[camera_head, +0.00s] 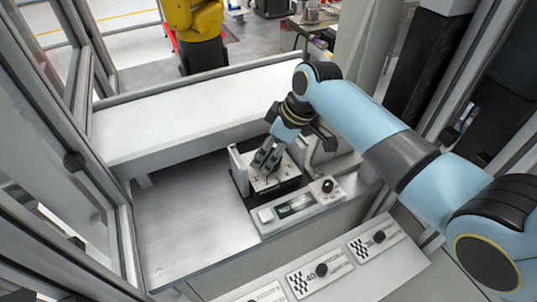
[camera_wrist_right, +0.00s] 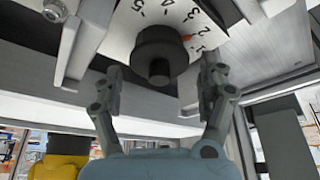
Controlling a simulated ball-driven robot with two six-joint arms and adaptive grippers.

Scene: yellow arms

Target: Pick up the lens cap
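My right gripper (camera_head: 267,158) reaches down over a small pale-topped device (camera_head: 272,184) in the head view. In the right wrist view its two grey fingers (camera_wrist_right: 160,92) are spread apart with nothing gripped. A black round stepped piece (camera_wrist_right: 158,50) sits on a white numbered plate (camera_wrist_right: 190,14), between and just beyond the fingertips, apart from both. It looks like a knob or cap; I cannot tell whether it is the lens cap. No other clear lens cap shows. In the head view the gripper hides part of the device top. My left gripper is not in view.
A control box (camera_head: 297,207) with a black knob stands in front of the device. A sloped panel (camera_head: 325,272) with several knobs lies nearer. A raised white ledge (camera_head: 190,118) runs behind. The metal surface (camera_head: 185,215) to the left is clear.

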